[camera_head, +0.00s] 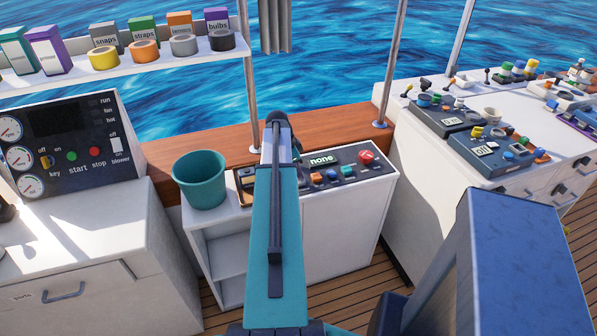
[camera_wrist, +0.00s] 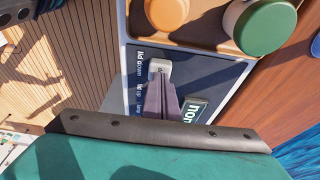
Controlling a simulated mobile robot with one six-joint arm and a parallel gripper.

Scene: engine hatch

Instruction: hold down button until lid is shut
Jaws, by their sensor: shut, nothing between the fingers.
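A dark control panel (camera_head: 345,167) with a display reading "none" and several coloured buttons lies on a white cabinet, partly behind my arm. In the wrist view, the panel (camera_wrist: 205,72) has "lid down" and "lid up" labels (camera_wrist: 139,72) beside a pale button-like piece (camera_wrist: 159,66). My gripper (camera_wrist: 161,82) is shut and empty, with its tips over or against that piece. I cannot tell whether it touches or presses it. In the head view, my arm hides the gripper and this part of the panel. I cannot make out a lid in either view.
A teal bucket (camera_head: 199,180) stands left of the panel. An engine panel (camera_head: 70,145) with gauges is at the left, under a shelf (camera_head: 120,65) of boxes and tape rolls. More control boxes (camera_head: 498,150) sit on the right counter. Wooden deck shows below.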

